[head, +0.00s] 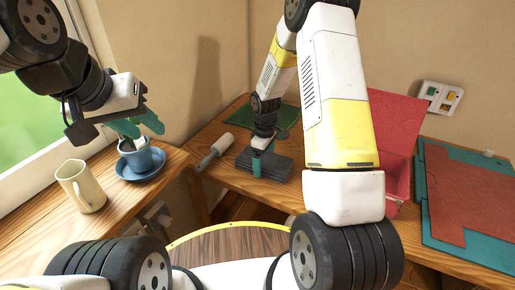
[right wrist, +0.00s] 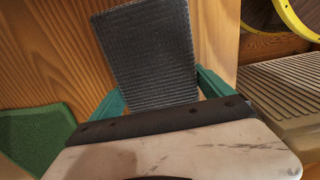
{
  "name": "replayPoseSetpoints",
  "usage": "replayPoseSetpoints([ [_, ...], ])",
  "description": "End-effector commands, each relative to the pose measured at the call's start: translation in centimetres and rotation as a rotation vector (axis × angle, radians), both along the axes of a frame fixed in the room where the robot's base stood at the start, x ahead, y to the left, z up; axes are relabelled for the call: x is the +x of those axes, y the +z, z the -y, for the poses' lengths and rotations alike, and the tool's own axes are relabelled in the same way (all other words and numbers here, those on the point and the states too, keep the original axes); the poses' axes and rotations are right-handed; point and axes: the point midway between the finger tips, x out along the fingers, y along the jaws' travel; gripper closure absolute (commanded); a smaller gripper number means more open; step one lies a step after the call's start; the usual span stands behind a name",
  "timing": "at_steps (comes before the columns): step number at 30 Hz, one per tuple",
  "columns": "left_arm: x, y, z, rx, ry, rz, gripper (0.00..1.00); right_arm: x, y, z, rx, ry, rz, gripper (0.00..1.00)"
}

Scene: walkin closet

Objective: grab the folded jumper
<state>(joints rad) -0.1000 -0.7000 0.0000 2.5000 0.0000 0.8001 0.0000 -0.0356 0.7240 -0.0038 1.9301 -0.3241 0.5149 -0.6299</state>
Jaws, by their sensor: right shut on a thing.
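The folded jumper (head: 278,169) is a dark grey, flat folded stack lying on the wooden desk in the head view. My right gripper (head: 257,162) points down at its left part. In the right wrist view the jumper (right wrist: 150,45) shows ribbed grey fabric between the two green fingers of my right gripper (right wrist: 160,92), which is shut on it. The fingertips are partly hidden by the fabric. My left gripper (head: 139,128) is away to the left, above a blue cup, with its green fingers apart and nothing between them.
A blue cup (head: 136,158) on a blue saucer (head: 150,173) and a cream mug (head: 82,188) stand on the left counter. A white-handled tool (head: 215,151) lies left of the jumper. A red open box (head: 393,130) and a teal mat (head: 480,245) are right.

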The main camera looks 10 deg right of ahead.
Motion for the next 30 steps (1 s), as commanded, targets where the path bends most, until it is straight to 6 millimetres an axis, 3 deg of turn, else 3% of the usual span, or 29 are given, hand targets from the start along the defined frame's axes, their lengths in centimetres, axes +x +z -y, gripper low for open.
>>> replayPoseSetpoints([
  [8,0.0,0.0,0.0,0.0,0.0,0.0,0.64,0.1,1.5,0.0,0.0,0.0,0.004,0.66],
  [13,0.0,0.0,0.0,0.0,0.0,0.0,0.64,0.1,3.8,0.0,0.001,0.0,0.004,0.66],
  [30,0.0,0.0,0.0,0.0,0.0,0.0,0.64,-13.1,4.8,-3.2,0.0,0.004,0.0,0.66],
])
